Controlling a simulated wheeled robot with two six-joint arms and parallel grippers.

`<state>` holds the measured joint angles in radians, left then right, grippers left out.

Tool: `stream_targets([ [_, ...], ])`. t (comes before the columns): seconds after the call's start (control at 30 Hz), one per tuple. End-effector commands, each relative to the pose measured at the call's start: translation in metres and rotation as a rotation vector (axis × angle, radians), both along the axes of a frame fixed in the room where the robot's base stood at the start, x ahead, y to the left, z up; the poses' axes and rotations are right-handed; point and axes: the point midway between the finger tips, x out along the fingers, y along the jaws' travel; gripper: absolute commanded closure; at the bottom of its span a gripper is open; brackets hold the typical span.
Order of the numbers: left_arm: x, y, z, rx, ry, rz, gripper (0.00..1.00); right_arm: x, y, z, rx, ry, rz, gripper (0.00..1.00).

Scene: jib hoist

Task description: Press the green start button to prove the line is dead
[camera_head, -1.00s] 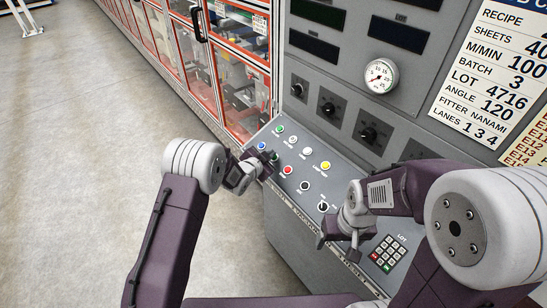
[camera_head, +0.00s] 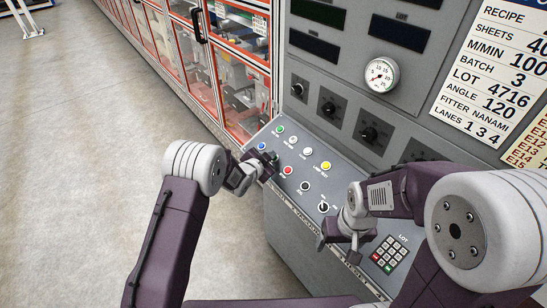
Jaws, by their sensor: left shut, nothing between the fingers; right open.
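The sloped control panel (camera_head: 345,207) carries two rows of round buttons and lamps. One green round piece (camera_head: 279,129) sits at the left end of the upper row. A darker green piece (camera_head: 274,157) shows in the lower row, between the blue button (camera_head: 262,146) and the red button (camera_head: 287,170). My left gripper (camera_head: 264,173) is shut and empty, at the panel's front edge beside the darker green piece; I cannot tell whether it touches it. My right gripper (camera_head: 340,244) is open and empty over the panel's front edge, left of the keypad.
White lamps (camera_head: 307,152) and a yellow button (camera_head: 326,166) fill the upper row. Black knobs (camera_head: 323,206) and a keypad (camera_head: 388,253) lie to the right. A gauge (camera_head: 381,75) is on the upright face. Red-framed cabinets (camera_head: 240,90) stand left; the floor there is clear.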

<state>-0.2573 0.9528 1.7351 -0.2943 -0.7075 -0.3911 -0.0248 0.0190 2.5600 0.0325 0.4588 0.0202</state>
Motion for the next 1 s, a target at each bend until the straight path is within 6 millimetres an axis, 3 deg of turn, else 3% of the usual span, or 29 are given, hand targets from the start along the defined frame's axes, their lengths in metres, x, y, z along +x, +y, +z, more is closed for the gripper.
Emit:
stream_targets([
  [0.3,-0.004,0.005,0.015,0.001,0.002,0.000,1.00,0.000,0.000,0.010,0.000,0.000,0.000,0.25],
  [0.67,-0.004,0.006,0.016,0.001,0.001,0.000,1.00,0.000,0.000,0.010,0.000,0.000,0.000,0.25],
  [1.0,-0.010,0.015,0.045,0.000,0.001,0.001,1.00,0.000,0.000,0.031,0.000,0.000,0.000,0.25],
])
